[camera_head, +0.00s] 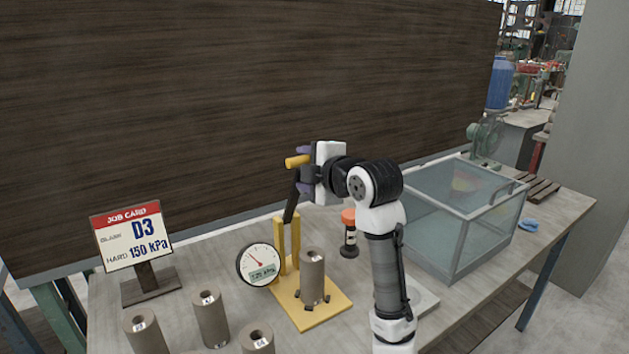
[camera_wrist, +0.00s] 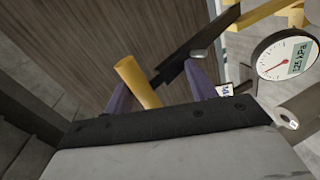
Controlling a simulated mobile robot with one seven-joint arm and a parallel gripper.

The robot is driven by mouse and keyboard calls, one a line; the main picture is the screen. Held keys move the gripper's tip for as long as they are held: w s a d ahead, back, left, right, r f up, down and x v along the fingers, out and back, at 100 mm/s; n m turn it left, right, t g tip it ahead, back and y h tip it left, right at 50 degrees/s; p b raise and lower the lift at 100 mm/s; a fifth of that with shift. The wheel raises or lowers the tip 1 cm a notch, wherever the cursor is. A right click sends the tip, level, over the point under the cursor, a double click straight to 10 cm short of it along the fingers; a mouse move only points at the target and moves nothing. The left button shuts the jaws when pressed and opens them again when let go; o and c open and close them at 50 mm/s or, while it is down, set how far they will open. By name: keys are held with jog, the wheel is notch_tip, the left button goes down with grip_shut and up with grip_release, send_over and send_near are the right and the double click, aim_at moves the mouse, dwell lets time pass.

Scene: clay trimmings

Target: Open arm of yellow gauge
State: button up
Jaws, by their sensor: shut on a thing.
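The yellow gauge has a yellow base plate (camera_head: 330,308), yellow posts (camera_head: 280,245) and a round white dial (camera_head: 258,264) with a red needle. The dial also shows in the wrist view (camera_wrist: 284,56) and appears to read 125 kPa. Its dark arm (camera_head: 292,205) stands raised and nearly upright above the posts. The arm's yellow handle (camera_head: 296,161) is between the purple fingers of my gripper (camera_head: 304,169), which is shut on it. The wrist view shows the handle (camera_wrist: 138,82) and the dark arm (camera_wrist: 203,42). A grey-brown cylinder (camera_head: 312,278) stands on the base, below the arm.
Several similar cylinders, one being the front cylinder (camera_head: 211,318), stand at the front left. A job card (camera_head: 131,237) reads D3, 150 kPa. A clear tank (camera_head: 455,225) is at right. A dark wall panel (camera_head: 200,100) rises behind.

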jog(key=shift+o, duration=0.2)
jog(key=shift+w+a+r, duration=0.25)
jog(key=shift+w+a, duration=0.25)
jog(key=shift+w+a+g+h+p, duration=0.3)
jog(key=shift+w+a+g+p, duration=0.15)
jog(key=shift+w+g+p, duration=0.1)
jog(key=shift+w+a+f+g, duration=0.1)
jog(key=shift+w+a+g, duration=0.1)
jog(key=shift+g, duration=0.05)
jog(key=shift+f, duration=0.1)
jog(key=o, duration=0.8)
jog(key=shift+a, duration=0.1)
jog(key=shift+c, duration=1.1)
jog(key=b+v, duration=0.1)
jog(key=v, duration=0.3)
jog(key=b+v, duration=0.1)
jog(key=v, duration=0.4)
jog(key=b+v, duration=0.1)
jog(key=v, duration=0.4)
jog(key=shift+r+b, duration=0.35)
jog(key=shift+r, duration=0.05)
